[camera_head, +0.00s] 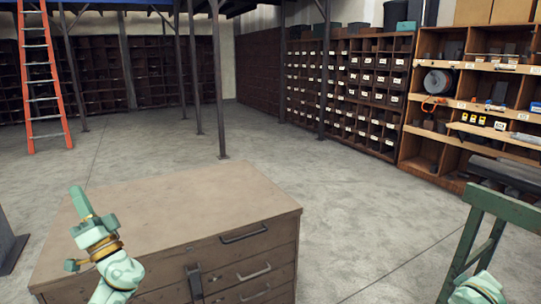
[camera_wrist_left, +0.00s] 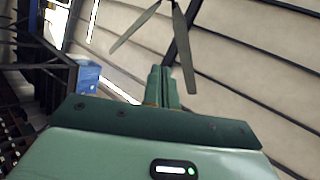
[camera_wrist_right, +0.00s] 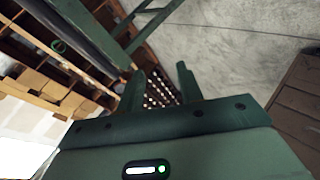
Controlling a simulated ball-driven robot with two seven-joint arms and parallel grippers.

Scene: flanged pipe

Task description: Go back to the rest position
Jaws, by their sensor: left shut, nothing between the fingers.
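My left gripper (camera_head: 77,192) is raised above the left part of the brown drawer cabinet (camera_head: 190,205) in the head view, its fingers pointing up and away. In the left wrist view the left gripper (camera_wrist_left: 163,70) has its two fingers together with nothing between them. My right gripper (camera_wrist_right: 161,76) shows in the right wrist view with its fingers apart and empty. In the head view only a part of my right arm shows at the lower right edge, beside a green metal frame (camera_head: 466,240). I see no flanged pipe in either gripper.
Wooden shelves (camera_head: 440,45) with bins and tools line the right wall. Dark pipes (camera_head: 506,172) lie by the shelves. An orange ladder (camera_head: 38,75) stands at the left back. Thin posts stand mid-room. The concrete floor (camera_head: 350,190) between cabinet and shelves is clear.

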